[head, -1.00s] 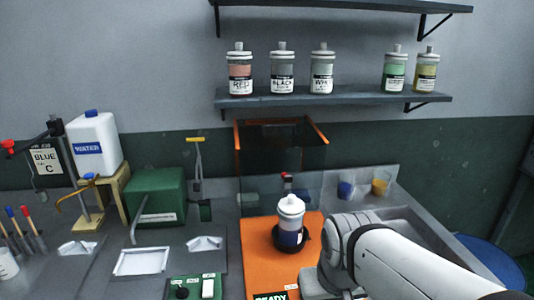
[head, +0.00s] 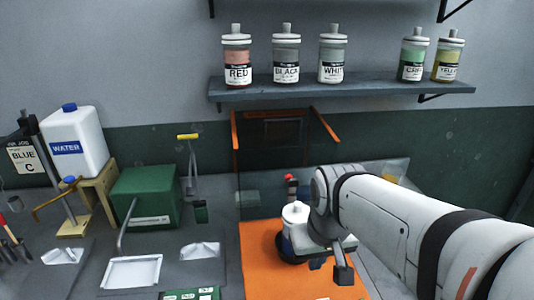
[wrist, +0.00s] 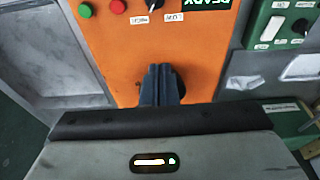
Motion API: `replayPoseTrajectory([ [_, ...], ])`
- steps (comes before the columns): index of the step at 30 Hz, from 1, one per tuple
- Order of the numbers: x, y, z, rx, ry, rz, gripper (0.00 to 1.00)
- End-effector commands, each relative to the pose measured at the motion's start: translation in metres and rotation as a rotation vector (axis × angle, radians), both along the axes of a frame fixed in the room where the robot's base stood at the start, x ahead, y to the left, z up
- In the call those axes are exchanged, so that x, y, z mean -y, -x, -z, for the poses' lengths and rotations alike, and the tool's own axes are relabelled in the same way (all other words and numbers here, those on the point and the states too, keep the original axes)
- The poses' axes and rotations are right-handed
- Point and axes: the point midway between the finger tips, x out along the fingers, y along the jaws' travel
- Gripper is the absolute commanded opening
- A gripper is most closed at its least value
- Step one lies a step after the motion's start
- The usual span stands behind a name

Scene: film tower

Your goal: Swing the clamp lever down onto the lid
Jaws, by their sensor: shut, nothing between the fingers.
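A white-lidded jar (head: 289,243) stands in a dark round holder on the orange machine base (head: 262,272). Its white lid (head: 295,211) shows to the left of my wrist. Behind the lid, a dark upright post with a red knob, seemingly the clamp lever (head: 291,189), stands raised, apart from the lid. My gripper (head: 343,275) hangs at the right of the jar, above the orange base, and partly hides the jar. In the wrist view my gripper (wrist: 162,69) has its dark fingers together and empty over the orange base; the jar and lever are not seen there.
An orange-edged clear guard (head: 235,145) stands behind the jar. A green box (head: 146,200) and a white tray (head: 132,271) are on the left. A shelf (head: 300,93) of paint jars hangs above. Green and red buttons (wrist: 117,7) sit on the base.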

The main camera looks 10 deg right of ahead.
Motion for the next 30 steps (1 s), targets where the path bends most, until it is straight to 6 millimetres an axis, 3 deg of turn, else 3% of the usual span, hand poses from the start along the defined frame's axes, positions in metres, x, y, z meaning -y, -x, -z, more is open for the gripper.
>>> replayPoseTrajectory([
  [3,0.004,-0.037,-0.041,-0.041,-0.001,0.009,0.0],
  [9,0.004,-0.108,-0.098,-0.124,0.0,0.012,0.0],
  [18,0.004,-0.201,-0.149,-0.234,0.0,0.014,0.0],
  [24,0.004,-0.231,-0.158,-0.274,0.0,0.014,0.0],
  [30,0.004,-0.237,-0.159,-0.282,0.0,0.015,0.0],
])
